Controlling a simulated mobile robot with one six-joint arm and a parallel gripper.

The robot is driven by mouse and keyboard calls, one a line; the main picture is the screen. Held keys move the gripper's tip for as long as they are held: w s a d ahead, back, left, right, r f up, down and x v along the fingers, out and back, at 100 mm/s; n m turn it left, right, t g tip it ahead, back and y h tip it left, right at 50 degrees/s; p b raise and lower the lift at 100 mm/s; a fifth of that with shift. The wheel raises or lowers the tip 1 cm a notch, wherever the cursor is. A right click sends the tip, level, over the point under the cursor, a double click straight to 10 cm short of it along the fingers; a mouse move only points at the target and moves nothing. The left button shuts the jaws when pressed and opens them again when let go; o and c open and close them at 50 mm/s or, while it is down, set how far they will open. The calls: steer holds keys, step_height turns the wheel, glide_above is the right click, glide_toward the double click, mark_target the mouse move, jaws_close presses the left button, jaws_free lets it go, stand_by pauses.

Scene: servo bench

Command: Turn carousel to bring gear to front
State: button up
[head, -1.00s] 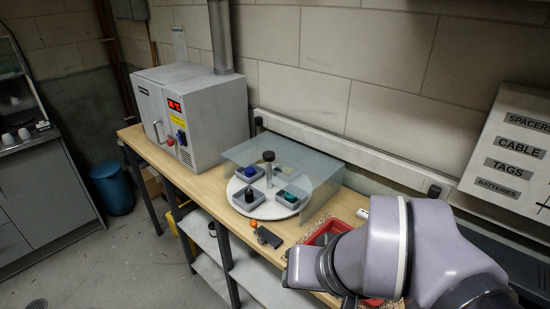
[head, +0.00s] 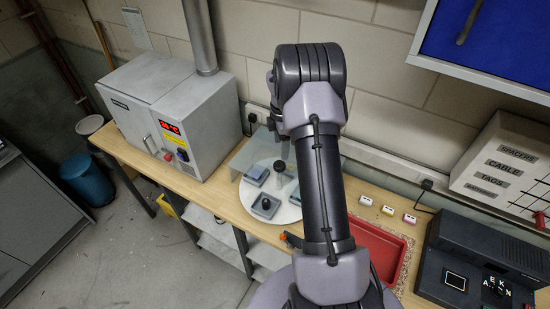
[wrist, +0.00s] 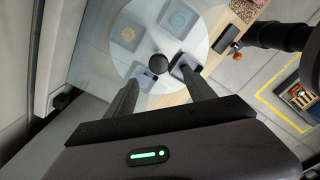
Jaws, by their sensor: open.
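The carousel is a white round disc (head: 248,200) with grey square trays around a central post with a dark knob (head: 280,166). The front tray (head: 266,206) holds a dark round piece; another tray (head: 257,175) sits behind it to the left. My arm hides the right part. In the wrist view the disc (wrist: 203,42) bears a tray with a teal ring-like piece (wrist: 179,19) and one with a pale yellowish piece (wrist: 127,34). I cannot tell which piece is the gear. My gripper (wrist: 158,76) is open, its fingers on either side of the knob in the picture; contact is unclear.
A clear cover (head: 248,152) stands over the back of the carousel. A grey oven-like box (head: 175,115) is to the left. A red tray (head: 385,250) and a black device (head: 475,265) are to the right. An orange-ended tool (head: 291,240) lies near the front edge.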

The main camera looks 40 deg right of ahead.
mark_target(280, 164)
step_height(280, 164, down, 10)
steer(key=shift+w+a+r, duration=0.1)
steer(key=shift+w+r, duration=0.05)
steer(key=shift+r, duration=0.1)
steer(key=shift+w+f, duration=0.15)
steer(key=shift+f, duration=0.2)
jaws_close()
